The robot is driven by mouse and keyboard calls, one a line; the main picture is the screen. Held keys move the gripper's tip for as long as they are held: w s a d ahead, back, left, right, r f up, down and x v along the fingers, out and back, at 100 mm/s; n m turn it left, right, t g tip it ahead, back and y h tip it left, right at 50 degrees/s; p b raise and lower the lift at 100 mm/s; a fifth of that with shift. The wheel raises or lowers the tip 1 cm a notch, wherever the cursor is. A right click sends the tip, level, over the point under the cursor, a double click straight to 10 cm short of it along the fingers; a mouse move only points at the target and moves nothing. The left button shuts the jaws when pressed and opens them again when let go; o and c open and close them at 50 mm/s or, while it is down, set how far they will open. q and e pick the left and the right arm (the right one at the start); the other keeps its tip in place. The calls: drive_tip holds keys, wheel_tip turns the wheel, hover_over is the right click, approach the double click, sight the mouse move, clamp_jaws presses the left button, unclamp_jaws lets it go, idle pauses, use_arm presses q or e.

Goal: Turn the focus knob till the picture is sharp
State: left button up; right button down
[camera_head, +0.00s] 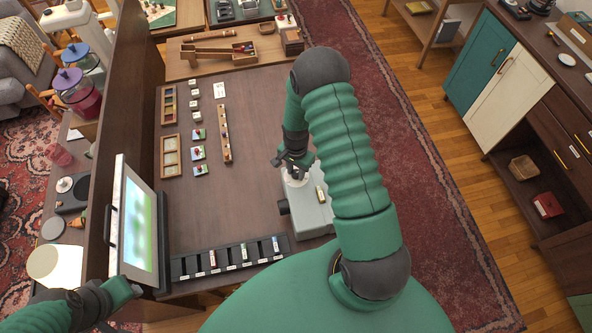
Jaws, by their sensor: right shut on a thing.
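The projector (312,220), a pale grey box with a dark lens on its left side, stands at the right edge of the dark table. My right gripper (291,162) is at its far end, shut on what looks like the focus knob; the fingers mostly hide it. A small brass piece (320,194) sits on top of the projector. The screen (138,228) at the left shows a blurred green and white picture.
A black slotted rack (228,260) holding several slides lies along the near table edge. Small wooden trays (171,155) and labelled cards lie farther back. A wooden partition (128,110) stands along the left. The table's middle is clear.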

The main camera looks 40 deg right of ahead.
drive_tip(key=shift+w+d+n, duration=0.15)
drive_tip(key=shift+n, duration=0.25)
drive_tip(key=n+b, duration=0.1)
drive_tip(key=n, duration=0.1)
drive_tip(key=shift+n, duration=0.4)
drive_tip(key=n, duration=0.4)
drive_tip(key=shift+w+r+n+b, duration=0.1)
drive_tip(key=shift+r+n+b, duration=0.05)
drive_tip(key=shift+n+b, duration=0.2)
drive_tip(key=shift+n, duration=0.25)
drive_tip(key=c, duration=1.3)
unclamp_jaws()
drive_tip(key=shift+o, duration=1.2)
